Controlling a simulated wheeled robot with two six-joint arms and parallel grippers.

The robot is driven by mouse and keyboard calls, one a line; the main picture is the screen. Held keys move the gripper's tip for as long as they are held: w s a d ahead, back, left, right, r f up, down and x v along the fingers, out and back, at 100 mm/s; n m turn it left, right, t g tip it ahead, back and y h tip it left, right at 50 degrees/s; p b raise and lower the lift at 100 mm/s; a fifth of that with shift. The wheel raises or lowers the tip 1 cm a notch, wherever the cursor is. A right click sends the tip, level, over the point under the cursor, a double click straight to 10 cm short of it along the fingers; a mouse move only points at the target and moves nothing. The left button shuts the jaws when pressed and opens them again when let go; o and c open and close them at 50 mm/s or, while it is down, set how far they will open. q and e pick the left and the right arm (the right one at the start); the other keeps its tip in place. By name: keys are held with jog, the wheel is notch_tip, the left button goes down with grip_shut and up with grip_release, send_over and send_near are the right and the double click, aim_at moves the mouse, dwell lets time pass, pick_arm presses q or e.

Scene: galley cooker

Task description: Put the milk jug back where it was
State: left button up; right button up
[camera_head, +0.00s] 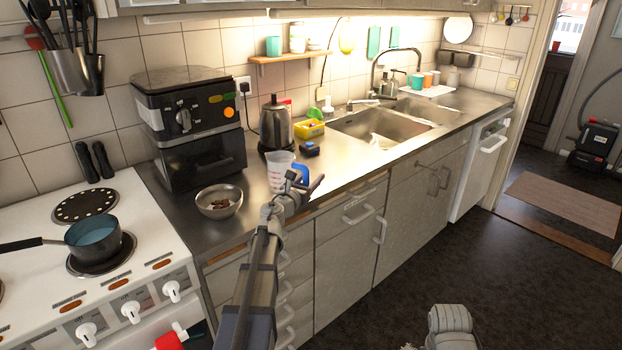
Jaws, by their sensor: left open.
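The milk jug (279,173) looks like a clear measuring jug with red markings and a blue handle. It stands upright on the steel counter (340,163), near the front edge. My left gripper (304,184) is open beside the jug's handle side, at the counter's front edge. It overlaps the blue handle in this view, and I cannot tell whether it touches it. My right gripper is not in view; only a grey part of mine shows at the bottom right.
A metal bowl (219,205) with brown pieces stands left of the jug. A pot (93,239) sits on the cooker at left. The sink (375,128) lies to the right.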

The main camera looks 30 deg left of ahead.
pick_arm(q)
jog(key=shift+s+r, duration=0.1)
jog(key=shift+r, duration=0.15)
jog(key=s, duration=1.1)
jog(key=shift+s+f, duration=0.1)
jog(key=shift+s, duration=0.3)
